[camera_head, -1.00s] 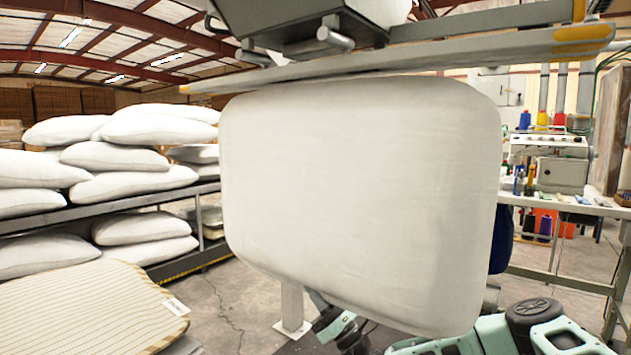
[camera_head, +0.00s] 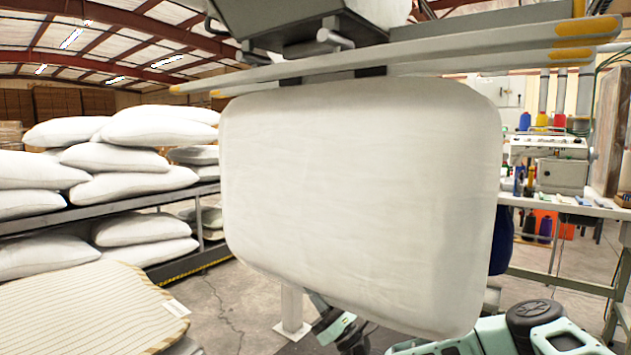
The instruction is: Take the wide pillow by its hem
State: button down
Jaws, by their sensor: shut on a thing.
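The wide pillow (camera_head: 360,205) is plump, white and rounded at the corners. It hangs upright in the middle of the view, its broad face towards me. Its top edge lies just below two long grey bars (camera_head: 420,48) with yellow ends, under the grey machine head (camera_head: 290,22). The bars stand apart, with dark blocks between them. I cannot tell whether the pillow's top still touches the lower bar. My teal and dark arm parts show below and behind the pillow's lower edge. My gripper's fingers and the hem's far side are hidden behind the pillow.
Several white pillows (camera_head: 140,158) lie stacked on a rack (camera_head: 200,258) at left. A striped mattress-like piece (camera_head: 85,310) is at front left. A bench (camera_head: 560,205) with a control box (camera_head: 562,173) and thread spools (camera_head: 541,119) stands at right. Bare floor shows between.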

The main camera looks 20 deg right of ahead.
jog(key=shift+f, duration=0.15)
jog(key=shift+f+b, duration=1.25)
jog(key=shift+f, duration=1.6)
